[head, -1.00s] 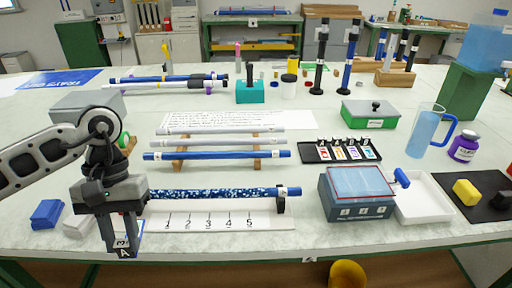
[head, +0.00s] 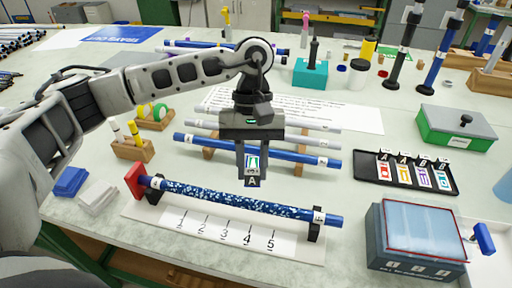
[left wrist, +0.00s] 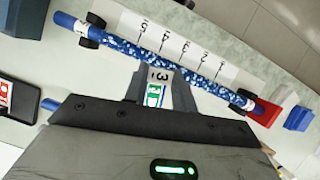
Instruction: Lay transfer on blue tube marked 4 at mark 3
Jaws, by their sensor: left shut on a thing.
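The blue speckled tube (head: 235,201), with a white tag that looks like 4 near its right end, lies in a holder behind a white strip (head: 205,238) numbered 1 to 5. Mark 3 (head: 224,232) is at the strip's middle. My left gripper (head: 252,174) is shut on a small transfer (head: 252,163) with a green and blue print. It is above the table, behind the tube in the head view, and not touching it. The left wrist view shows the transfer (left wrist: 155,96) between the fingers, with the tube (left wrist: 150,60) beyond. My right gripper is out of view.
A rack with grey and blue tubes (head: 290,153) stands just behind my left gripper. A black tray (head: 405,172) of coloured transfers is to the right. A grey box (head: 415,240) stands front right. A red block (head: 135,181) is at the tube's left end.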

